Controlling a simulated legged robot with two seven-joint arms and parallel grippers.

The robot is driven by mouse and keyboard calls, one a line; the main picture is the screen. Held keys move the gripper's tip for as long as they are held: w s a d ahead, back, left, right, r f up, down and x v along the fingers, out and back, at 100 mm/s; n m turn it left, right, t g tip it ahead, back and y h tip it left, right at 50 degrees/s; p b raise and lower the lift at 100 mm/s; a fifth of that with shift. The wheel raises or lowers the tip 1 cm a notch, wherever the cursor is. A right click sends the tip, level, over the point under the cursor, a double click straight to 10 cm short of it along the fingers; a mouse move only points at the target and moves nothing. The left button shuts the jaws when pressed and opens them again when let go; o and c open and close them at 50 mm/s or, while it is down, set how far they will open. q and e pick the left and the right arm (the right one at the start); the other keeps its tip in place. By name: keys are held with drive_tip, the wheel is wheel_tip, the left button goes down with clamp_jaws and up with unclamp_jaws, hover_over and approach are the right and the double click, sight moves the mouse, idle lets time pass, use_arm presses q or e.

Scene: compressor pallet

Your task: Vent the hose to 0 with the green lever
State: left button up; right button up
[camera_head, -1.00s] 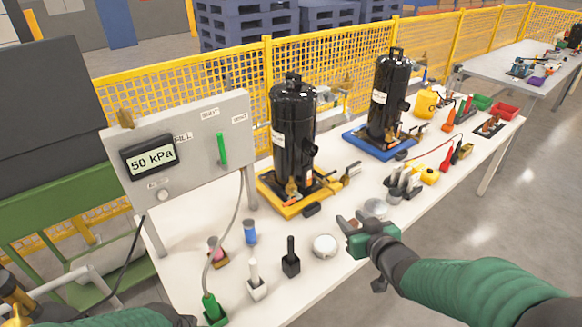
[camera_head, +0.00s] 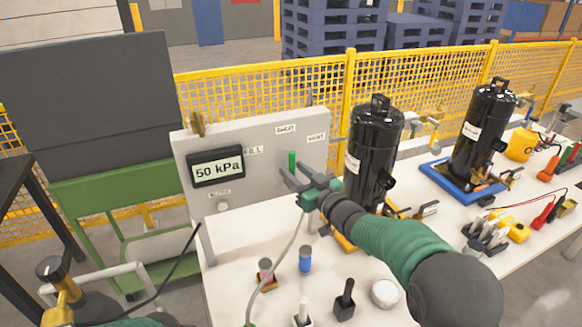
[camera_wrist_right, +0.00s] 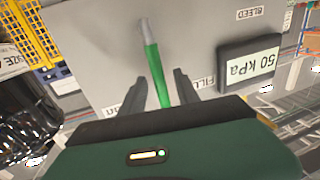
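The green lever (camera_head: 292,160) stands roughly upright on the grey panel (camera_head: 260,185), between a label reading FILL on its left and one that seems to read VENT on its right. My right gripper (camera_head: 287,180) is open at the lever. In the right wrist view, which shows the panel upside down, the green lever (camera_wrist_right: 158,75) lies between the spread fingers of my right gripper (camera_wrist_right: 160,88), with a gap on both sides. The display (camera_head: 218,168) reads 50 kPa. The pale hose (camera_head: 286,255) runs down below the panel; its lower end is cut off.
Black cylinder (camera_head: 373,155) stands close right of the panel, partly behind my right arm. A second cylinder (camera_head: 480,135) stands on a blue tray farther right. Small blocks and a round white item (camera_head: 385,293) lie on the white table in front.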

drive_tip(key=shift+x, duration=1.1)
drive_tip(key=shift+d, duration=0.1)
clamp_jaws()
idle(0.5)
